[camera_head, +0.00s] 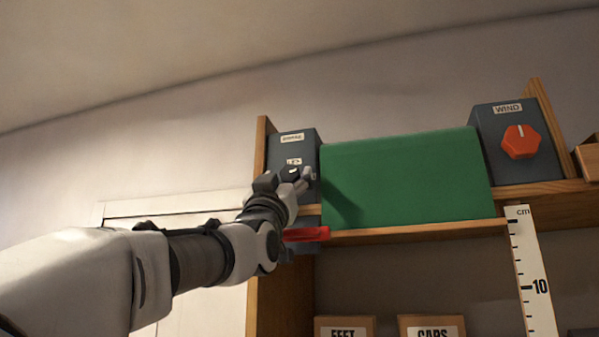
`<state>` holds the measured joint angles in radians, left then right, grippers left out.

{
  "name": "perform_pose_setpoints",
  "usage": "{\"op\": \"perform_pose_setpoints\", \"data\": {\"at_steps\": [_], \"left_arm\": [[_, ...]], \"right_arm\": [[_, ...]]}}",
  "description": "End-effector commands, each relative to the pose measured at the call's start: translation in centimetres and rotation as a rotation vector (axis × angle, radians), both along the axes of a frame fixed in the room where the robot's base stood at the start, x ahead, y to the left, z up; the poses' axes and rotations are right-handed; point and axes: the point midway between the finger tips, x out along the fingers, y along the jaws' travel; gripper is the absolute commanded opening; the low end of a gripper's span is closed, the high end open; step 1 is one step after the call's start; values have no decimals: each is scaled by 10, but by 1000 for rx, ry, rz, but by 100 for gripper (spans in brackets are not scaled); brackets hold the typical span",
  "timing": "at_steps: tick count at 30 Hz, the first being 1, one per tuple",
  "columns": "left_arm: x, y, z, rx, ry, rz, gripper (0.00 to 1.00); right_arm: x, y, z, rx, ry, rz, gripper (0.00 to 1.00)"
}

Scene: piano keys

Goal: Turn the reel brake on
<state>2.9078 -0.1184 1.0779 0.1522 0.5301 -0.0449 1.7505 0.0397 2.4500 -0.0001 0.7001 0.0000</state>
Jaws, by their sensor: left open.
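A dark grey box (309,143) stands at the left end of the upper shelf, with a small label at its top that is too small to read surely. A second small label sits lower on it, partly behind my gripper. My left gripper (300,179) is open in front of the lower part of this box; I cannot tell whether it touches it. A red bar (306,234) sticks out to the right just below the gripper, by the shelf edge. I cannot tell which part is the reel brake; my gripper and wrist hide much of the box's lower face. My right gripper is out of view.
A green panel (405,180) fills the shelf right of the box. A grey box labelled WIND (514,150) with an orange knob (520,141) stands farther right. A white cm ruler (530,270) hangs below. Labelled boxes (431,322) sit on the lower shelf.

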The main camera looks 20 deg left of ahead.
Motion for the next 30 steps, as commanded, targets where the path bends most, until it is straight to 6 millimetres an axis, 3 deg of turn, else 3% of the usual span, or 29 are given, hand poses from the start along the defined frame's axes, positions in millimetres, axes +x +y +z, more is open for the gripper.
{"op": "perform_pose_setpoints", "data": {"at_steps": [7,8,12,13,30], "left_arm": [[1,0,0,0,0,0,67],[1,0,0,0,0,0,60],[2,0,0,0,0,0,11],[2,0,0,-1,1,1,8],[2,0,0,0,1,0,8]], "right_arm": [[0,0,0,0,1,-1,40],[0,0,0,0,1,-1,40],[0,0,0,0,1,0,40],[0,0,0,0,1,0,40],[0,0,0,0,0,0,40]]}}
